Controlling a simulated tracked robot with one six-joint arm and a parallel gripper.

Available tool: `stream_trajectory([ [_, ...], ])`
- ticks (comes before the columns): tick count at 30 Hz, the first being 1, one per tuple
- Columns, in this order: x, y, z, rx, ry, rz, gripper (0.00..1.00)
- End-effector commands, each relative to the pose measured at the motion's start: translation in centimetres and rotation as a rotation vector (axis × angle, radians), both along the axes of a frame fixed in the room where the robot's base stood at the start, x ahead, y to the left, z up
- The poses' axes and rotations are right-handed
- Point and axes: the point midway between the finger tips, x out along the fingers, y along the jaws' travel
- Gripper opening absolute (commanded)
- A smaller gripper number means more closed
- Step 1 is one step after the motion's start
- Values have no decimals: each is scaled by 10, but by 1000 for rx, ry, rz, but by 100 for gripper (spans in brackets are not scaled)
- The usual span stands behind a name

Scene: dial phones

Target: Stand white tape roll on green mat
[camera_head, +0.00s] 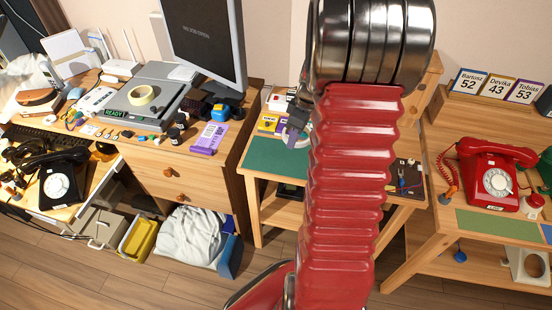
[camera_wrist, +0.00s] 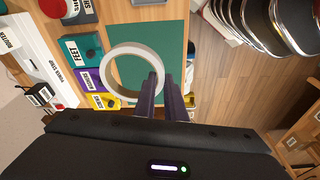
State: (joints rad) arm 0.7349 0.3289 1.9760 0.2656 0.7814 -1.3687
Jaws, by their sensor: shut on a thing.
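The white tape roll (camera_wrist: 112,59) shows as a ring in the wrist view, with its open face toward the camera. My gripper (camera_wrist: 160,84) is shut on the near right part of its rim. The green mat (camera_wrist: 174,42) lies behind the roll, and the roll overlaps its left part. I cannot tell whether the roll touches the mat. In the head view the green mat (camera_head: 268,160) lies on the middle wooden table, partly hidden by my red arm. My gripper (camera_head: 296,130) is over the mat's back part there, and the roll is mostly hidden.
Labelled boxes, teal (camera_wrist: 82,48), purple (camera_wrist: 87,78) and yellow (camera_wrist: 103,100), stand close left of the roll. A cream tape roll (camera_head: 141,95) lies on a grey device on the left desk. A red phone (camera_head: 488,172) stands on the right table. The mat's front part is clear.

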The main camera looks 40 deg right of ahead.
Motion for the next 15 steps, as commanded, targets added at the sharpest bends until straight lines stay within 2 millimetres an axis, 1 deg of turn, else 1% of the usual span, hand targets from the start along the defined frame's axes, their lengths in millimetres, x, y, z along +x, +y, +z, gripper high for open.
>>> stream_trajectory([
  [8, 0, 0, -2, 1, 1, -1, 0],
  [11, 0, 1, -10, 3, 2, -1, 0],
  [15, -1, 1, -32, 3, 5, 0, 0],
])
